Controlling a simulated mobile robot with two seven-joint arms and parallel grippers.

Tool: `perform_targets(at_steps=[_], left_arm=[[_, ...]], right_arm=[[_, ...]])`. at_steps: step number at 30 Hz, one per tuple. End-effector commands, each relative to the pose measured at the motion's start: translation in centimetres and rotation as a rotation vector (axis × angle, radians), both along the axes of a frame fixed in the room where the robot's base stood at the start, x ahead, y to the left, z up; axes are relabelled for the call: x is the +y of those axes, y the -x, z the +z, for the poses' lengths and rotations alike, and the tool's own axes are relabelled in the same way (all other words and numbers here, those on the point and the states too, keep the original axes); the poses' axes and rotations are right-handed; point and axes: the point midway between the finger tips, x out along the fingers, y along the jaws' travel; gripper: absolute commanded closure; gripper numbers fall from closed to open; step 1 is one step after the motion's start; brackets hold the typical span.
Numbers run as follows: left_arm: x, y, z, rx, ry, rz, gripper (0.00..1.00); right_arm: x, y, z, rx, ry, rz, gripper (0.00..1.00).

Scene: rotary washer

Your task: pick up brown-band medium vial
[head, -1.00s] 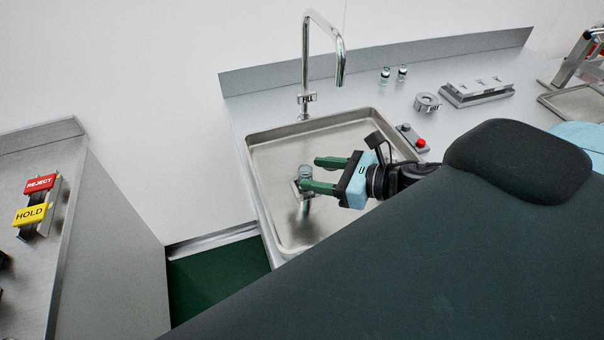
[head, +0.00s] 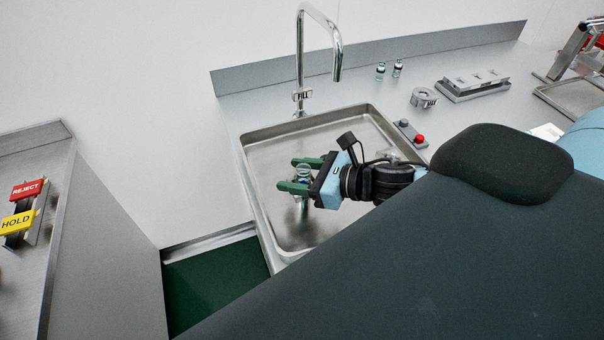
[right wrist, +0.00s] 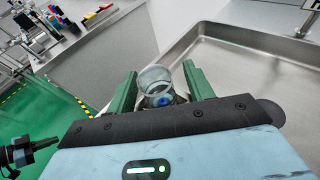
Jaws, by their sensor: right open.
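A clear glass vial (head: 303,172) stands over the sink (head: 262,218), at the end of my right arm. My right gripper (head: 291,174) is open, with one green finger on each side of the vial. In the right wrist view the vial (right wrist: 156,76) sits between the spread fingers, with a blue spot low inside it. I cannot make out a brown band on it. Whether a finger touches it is not clear. What supports the vial is partly hidden by the gripper.
A faucet (head: 337,60) labelled FILL rises behind the sink. Two small vials (head: 380,71) (head: 397,68), a ring-shaped holder (head: 421,97), a metal rack (head: 472,85) and a button box (head: 411,133) stand on the counter. REJECT (head: 27,189) and HOLD (head: 18,222) signs are at left.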

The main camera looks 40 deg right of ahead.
Motion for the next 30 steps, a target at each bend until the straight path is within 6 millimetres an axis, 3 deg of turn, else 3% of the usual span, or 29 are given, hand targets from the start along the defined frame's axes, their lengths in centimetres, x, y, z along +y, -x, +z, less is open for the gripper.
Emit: perform_targets(at_steps=[11,23,30], left_arm=[[0.16,0.03,-0.03,0.000,-0.004,-0.006,1.00],[0.24,0.02,-0.03,-0.001,-0.007,-0.009,1.00],[0.24,-0.05,0.05,-0.003,-0.007,-0.009,1.00]], right_arm=[[0.25,-0.37,-0.12,0.000,0.001,0.000,0.48],[0.24,-0.35,-0.11,0.001,0.001,0.001,0.99],[0.20,-0.36,-0.02,0.000,0.001,0.000,0.99]])
